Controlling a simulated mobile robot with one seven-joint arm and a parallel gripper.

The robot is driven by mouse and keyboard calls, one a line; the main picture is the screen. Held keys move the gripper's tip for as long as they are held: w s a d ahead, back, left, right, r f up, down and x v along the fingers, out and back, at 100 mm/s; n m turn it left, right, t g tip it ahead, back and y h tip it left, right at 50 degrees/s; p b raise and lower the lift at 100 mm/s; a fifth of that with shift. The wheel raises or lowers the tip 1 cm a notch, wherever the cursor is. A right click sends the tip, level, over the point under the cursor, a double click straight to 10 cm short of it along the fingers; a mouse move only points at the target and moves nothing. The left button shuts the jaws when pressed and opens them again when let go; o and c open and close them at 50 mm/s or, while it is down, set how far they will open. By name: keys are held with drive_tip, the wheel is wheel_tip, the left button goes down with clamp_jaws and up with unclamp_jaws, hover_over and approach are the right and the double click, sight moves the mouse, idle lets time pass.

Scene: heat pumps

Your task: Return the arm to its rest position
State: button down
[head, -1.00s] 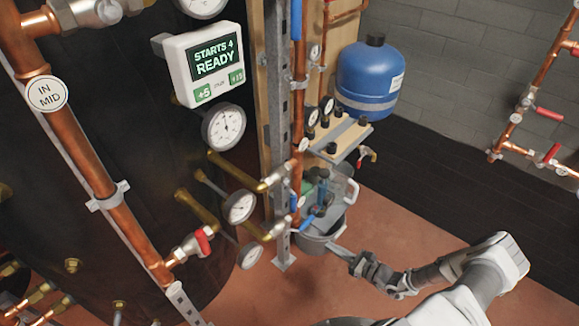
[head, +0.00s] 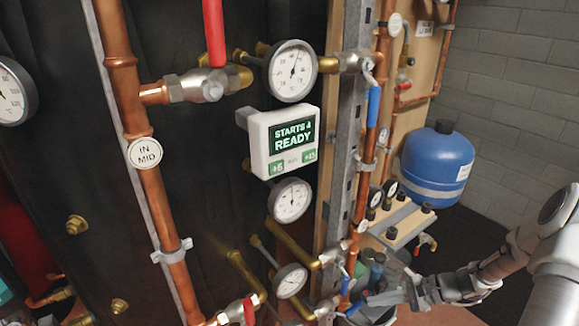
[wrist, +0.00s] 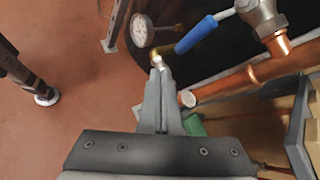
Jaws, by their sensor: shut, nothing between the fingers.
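My arm (head: 500,265) reaches in from the right edge of the head view. My gripper (head: 368,301) is low, near the foot of the grey metal strut and the blue-handled valves, with its fingertips partly lost among the parts there. In the wrist view my gripper (wrist: 159,80) has its two fingers together and nothing between them. The fingertips lie in front of a small brass and silver fitting. Whether they touch it I cannot tell.
A blue-handled valve (wrist: 205,30) and a copper pipe (wrist: 240,80) lie close right of the fingers. A gauge (wrist: 141,28) is beyond them. A blue tank (head: 437,165) stands behind my arm. A controller (head: 285,142) reads READY. Red floor (wrist: 75,105) is open at left.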

drive_tip(key=s+a+r+n+g+h, duration=0.1)
drive_tip(key=s+a+r+n+h, duration=0.15)
drive_tip(key=r, duration=0.45)
drive_tip(key=s+a+r+n+g+h, duration=0.1)
drive_tip(key=s+a+r+n+h, duration=0.1)
drive_tip(key=a+r+n, duration=0.3)
drive_tip(key=s+r+n+g+h, duration=0.1)
drive_tip(key=s+r+n+h, duration=0.1)
drive_tip(key=r, duration=0.6)
drive_tip(key=s+a+r+n+t+h, duration=0.1)
drive_tip(key=s+r+n+t+h, duration=0.4)
drive_tip(key=s+r, duration=0.8)
wheel_tip(320, 180, up, 24)
drive_tip(key=p, duration=2.4)
drive_tip(key=shift+f+t, duration=0.2)
drive_tip(key=shift+t, duration=0.1)
drive_tip(key=shift+n+y, duration=0.25)
